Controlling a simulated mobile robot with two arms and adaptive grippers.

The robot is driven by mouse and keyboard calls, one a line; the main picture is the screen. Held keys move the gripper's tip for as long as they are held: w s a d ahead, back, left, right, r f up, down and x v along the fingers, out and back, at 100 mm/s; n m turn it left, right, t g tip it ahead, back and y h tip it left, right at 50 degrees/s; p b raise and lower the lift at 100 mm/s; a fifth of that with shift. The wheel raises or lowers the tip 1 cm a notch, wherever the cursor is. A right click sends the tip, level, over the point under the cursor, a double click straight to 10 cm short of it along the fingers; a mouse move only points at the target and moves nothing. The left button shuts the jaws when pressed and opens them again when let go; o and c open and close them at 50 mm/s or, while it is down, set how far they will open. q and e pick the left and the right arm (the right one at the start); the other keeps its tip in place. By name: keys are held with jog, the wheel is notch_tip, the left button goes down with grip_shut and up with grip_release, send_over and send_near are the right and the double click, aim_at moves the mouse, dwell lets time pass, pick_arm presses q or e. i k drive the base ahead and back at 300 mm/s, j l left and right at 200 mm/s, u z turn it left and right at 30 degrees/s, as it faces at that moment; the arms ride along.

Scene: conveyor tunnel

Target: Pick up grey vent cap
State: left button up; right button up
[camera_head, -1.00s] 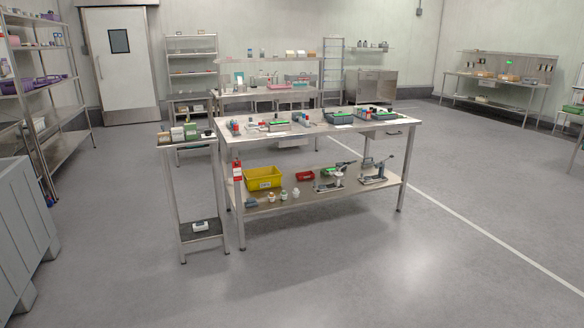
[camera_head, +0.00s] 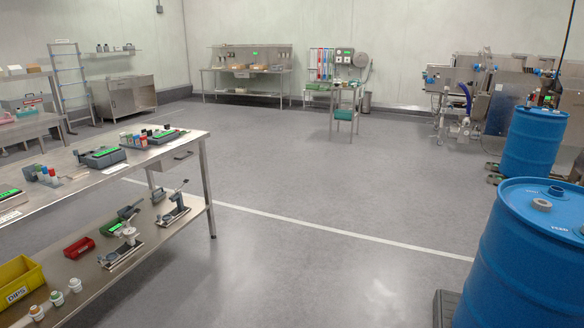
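A small grey round cap (camera_head: 541,204) sits on the top of the near blue drum (camera_head: 525,262) at the right edge of the picture. It may be the grey vent cap, but it is too small to be sure. Another small light fitting on the same drum top is partly cut off by the picture's edge. Neither of my grippers is in view.
A steel workbench (camera_head: 95,179) with trays and bottles above and a yellow bin (camera_head: 18,284) below stands at the left. A second blue drum (camera_head: 533,140) stands behind the near one. A dark object is at the near drum's base. The middle floor is clear.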

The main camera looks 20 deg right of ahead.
aim_at(541, 206)
jog(key=i+l+z, duration=0.2)
jog(key=i+z, duration=0.15)
jog(key=i, duration=0.15)
jog(key=i+l+z, duration=0.1)
jog(key=i+z, duration=0.3)
jog(key=i, duration=0.15)
jog(key=i+j+z, duration=0.1)
jog(key=i+z, duration=0.25)
jog(key=i, duration=0.15)
